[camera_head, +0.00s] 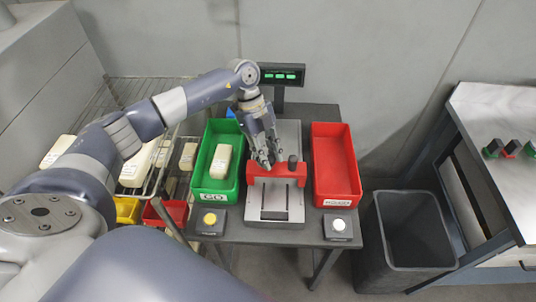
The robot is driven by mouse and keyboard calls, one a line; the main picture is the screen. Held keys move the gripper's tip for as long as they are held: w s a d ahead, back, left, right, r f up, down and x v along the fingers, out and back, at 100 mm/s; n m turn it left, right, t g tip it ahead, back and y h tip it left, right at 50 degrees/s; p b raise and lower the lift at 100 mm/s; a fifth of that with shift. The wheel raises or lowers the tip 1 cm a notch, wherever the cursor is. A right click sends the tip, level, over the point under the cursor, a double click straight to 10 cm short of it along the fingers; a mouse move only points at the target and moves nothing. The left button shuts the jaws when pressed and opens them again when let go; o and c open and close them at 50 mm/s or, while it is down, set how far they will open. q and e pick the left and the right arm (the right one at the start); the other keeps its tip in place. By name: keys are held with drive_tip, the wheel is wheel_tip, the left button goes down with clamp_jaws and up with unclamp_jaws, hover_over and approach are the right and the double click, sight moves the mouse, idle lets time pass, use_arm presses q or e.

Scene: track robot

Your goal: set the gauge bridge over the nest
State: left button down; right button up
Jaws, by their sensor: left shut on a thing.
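The red gauge bridge (280,172) has a black knob on its right side. It spans the grey fixture plate (288,136) in the middle of the table. I cannot tell whether it rests on the plate or hangs slightly above it. My left gripper (267,163) points down at the bridge's left-middle part and is shut on it; the fingers cover part of it. The nest (273,197) appears to be the grey area with dark slots in front of the bridge; part of it is hidden. My right gripper is not in view.
A green bin (201,184) labelled GO holds a cream block (220,161). An empty red bin (336,178) stands right of the plate. Yellow (210,219) and white (339,224) buttons sit at the front. A display (282,75) stands behind, a wire rack left, a dark waste bin (408,235) right.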

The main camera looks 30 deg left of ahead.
use_arm(q)
drive_tip(key=c, duration=1.3)
unclamp_jaws()
drive_tip(key=shift+s+d+r, duration=0.1)
drive_tip(key=shift+s+d, duration=0.05)
drive_tip(key=shift+s, duration=0.1)
drive_tip(key=shift+a+r, duration=0.2)
drive_tip(key=shift+r, duration=0.1)
drive_tip(key=v, duration=1.1)
drive_tip(key=shift+r, duration=0.2)
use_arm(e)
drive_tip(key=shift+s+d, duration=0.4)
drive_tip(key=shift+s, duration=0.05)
use_arm(q)
drive_tip(key=shift+f, duration=0.1)
